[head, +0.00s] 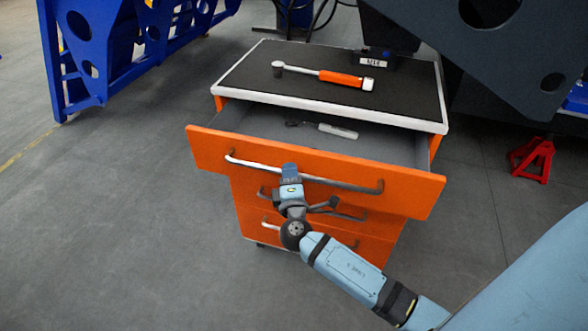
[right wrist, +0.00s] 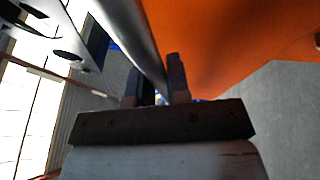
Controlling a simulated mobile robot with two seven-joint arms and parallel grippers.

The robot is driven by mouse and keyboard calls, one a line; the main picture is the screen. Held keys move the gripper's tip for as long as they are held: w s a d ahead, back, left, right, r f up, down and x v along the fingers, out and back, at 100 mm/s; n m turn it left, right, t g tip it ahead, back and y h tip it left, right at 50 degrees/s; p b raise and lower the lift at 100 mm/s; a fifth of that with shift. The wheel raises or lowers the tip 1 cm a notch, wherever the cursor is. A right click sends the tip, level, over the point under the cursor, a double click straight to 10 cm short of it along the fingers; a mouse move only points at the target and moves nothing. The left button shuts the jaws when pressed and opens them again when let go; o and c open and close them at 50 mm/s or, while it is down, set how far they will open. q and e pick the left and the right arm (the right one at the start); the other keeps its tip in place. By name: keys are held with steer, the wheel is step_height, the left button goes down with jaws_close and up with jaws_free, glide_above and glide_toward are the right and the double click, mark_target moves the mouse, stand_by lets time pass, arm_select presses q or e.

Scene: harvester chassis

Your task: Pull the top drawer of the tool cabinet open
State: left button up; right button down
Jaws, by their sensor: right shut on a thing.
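The orange tool cabinet (head: 245,205) stands in the middle of the head view with a dark top and white rim. Its top drawer (head: 415,190) is pulled out part way, and its grey inside shows with a light-coloured tool (head: 338,131) lying in it. My right gripper (head: 290,171) is at the drawer's long metal handle (head: 345,185), left of its middle. In the right wrist view the handle bar (right wrist: 140,45) runs between the two fingers (right wrist: 157,85), which are shut on it. My left gripper is not in view.
A wrench with an orange grip (head: 340,78) and a small dark box (head: 372,59) lie on the cabinet top. A blue frame (head: 110,45) stands at the back left. A dark chassis part (head: 500,60) overhangs the right. A red jack stand (head: 533,158) is on the floor. Floor at left is clear.

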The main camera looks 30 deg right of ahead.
arm_select(q)
steer(key=b, duration=0.1)
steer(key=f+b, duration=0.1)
steer(key=b, duration=0.1)
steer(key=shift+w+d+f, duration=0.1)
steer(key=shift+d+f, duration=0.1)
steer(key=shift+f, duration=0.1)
arm_select(e)
steer(key=s+a, duration=0.8)
steer(key=a, duration=0.1)
steer(key=shift+s+a, duration=0.2)
steer(key=shift+a, duration=0.2)
steer(key=c, duration=1.1)
jaws_free()
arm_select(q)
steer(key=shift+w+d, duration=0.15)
